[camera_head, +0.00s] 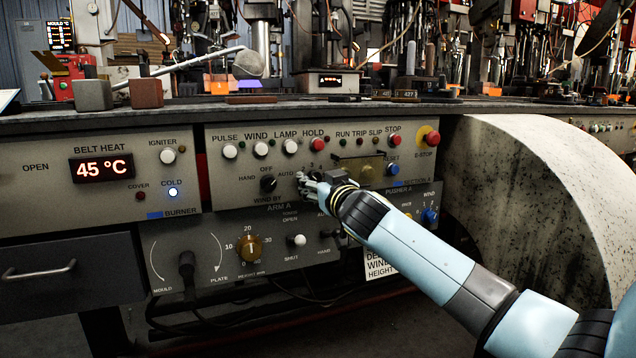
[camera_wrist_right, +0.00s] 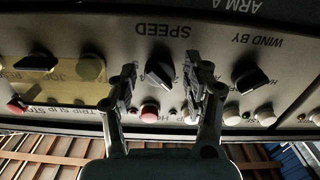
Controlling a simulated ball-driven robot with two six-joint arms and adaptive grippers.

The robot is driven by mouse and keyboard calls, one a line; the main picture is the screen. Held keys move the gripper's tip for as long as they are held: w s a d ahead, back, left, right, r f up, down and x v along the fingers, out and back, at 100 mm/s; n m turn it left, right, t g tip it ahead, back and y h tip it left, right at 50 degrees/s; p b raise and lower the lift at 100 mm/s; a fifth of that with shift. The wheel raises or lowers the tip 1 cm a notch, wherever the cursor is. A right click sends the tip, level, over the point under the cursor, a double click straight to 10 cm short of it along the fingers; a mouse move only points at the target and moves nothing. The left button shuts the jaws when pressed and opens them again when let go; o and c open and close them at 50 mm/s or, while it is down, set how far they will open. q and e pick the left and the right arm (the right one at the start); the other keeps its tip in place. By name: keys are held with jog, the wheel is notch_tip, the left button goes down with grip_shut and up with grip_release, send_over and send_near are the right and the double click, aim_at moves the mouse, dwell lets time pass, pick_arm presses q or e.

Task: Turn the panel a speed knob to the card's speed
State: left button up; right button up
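The speed knob (camera_wrist_right: 158,72) is black and sits under the upside-down word SPEED in the right wrist view. My right gripper (camera_wrist_right: 162,82) is open, with one finger on each side of the knob. The picture's right finger is close to the knob; I cannot tell whether it touches. A clear gap shows on the left side. In the head view my right gripper (camera_head: 312,184) is at the grey control panel (camera_head: 230,171) and hides the knob. A white card (camera_head: 384,266) shows below, partly covered by my right arm; its speed line is not readable. My left gripper is not in view.
The black wind-by selector (camera_head: 268,184) is just left of my right gripper. The arm A panel (camera_head: 172,240) with a brass dial (camera_head: 248,248) lies below. A pale drum (camera_head: 540,200) stands to the right. A worktop (camera_head: 190,112) runs above the panels.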

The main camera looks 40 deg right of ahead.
grip_shut()
jog(key=shift+n, duration=0.3)
jog(key=shift+n+p, duration=0.55)
jog(key=shift+n, duration=0.25)
jog(key=n+p, duration=0.1)
jog(key=n, duration=0.2)
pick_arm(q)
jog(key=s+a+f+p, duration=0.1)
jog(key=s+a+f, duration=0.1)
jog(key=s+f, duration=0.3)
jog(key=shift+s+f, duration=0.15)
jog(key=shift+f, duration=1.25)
pick_arm(e)
jog(key=shift+n, duration=1.9)
jog(key=shift+f, duration=0.1)
jog(key=shift+o, duration=1)
grip_release()
